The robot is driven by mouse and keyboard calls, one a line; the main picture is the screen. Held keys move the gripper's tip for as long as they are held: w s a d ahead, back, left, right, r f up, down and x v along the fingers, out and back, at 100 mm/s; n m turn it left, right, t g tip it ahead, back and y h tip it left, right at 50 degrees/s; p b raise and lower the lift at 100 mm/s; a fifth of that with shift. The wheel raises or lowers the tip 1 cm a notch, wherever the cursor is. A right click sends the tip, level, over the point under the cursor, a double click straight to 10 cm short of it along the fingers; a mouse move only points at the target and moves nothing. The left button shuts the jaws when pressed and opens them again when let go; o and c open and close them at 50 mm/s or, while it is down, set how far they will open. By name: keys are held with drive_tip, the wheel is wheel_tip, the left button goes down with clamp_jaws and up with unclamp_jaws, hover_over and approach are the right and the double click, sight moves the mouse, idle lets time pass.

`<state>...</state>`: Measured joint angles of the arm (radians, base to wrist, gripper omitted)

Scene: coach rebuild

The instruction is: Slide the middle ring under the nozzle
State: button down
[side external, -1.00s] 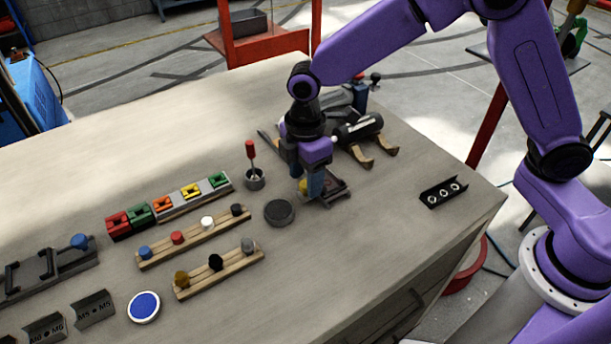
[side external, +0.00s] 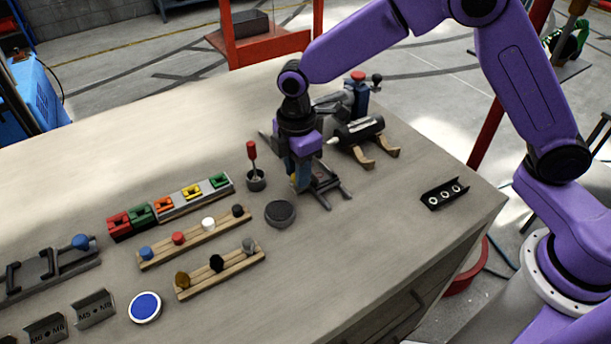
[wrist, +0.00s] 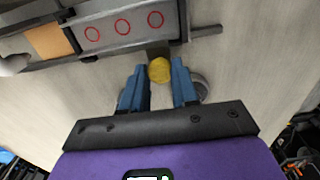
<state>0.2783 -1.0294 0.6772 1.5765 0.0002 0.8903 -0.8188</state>
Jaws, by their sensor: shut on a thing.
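My gripper (wrist: 159,66) is shut on a yellow knob (wrist: 160,73), which shows between its two blue fingers in the wrist view. The knob sits at the near edge of a grey slide plate (wrist: 107,38) with three red rings in a row. The middle ring (wrist: 123,26) lies ahead and left of the knob. In the side view my gripper (side external: 301,185) is low at the left end of the dark slide base (side external: 327,182). I cannot tell which ring is under the nozzle.
Racks of coloured pegs (side external: 195,237) lie farther left. A black bracket with three holes (side external: 445,194) is at the right.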

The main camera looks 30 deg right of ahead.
drive_tip(key=w, duration=1.1)
drive_tip(key=shift+r, duration=0.1)
drive_tip(key=c, duration=0.8)
unclamp_jaws()
drive_tip(key=shift+s, duration=0.1)
drive_tip(key=shift+c, duration=0.2)
wheel_tip(320, 180, up, 17)
drive_tip(key=shift+r, duration=0.2)
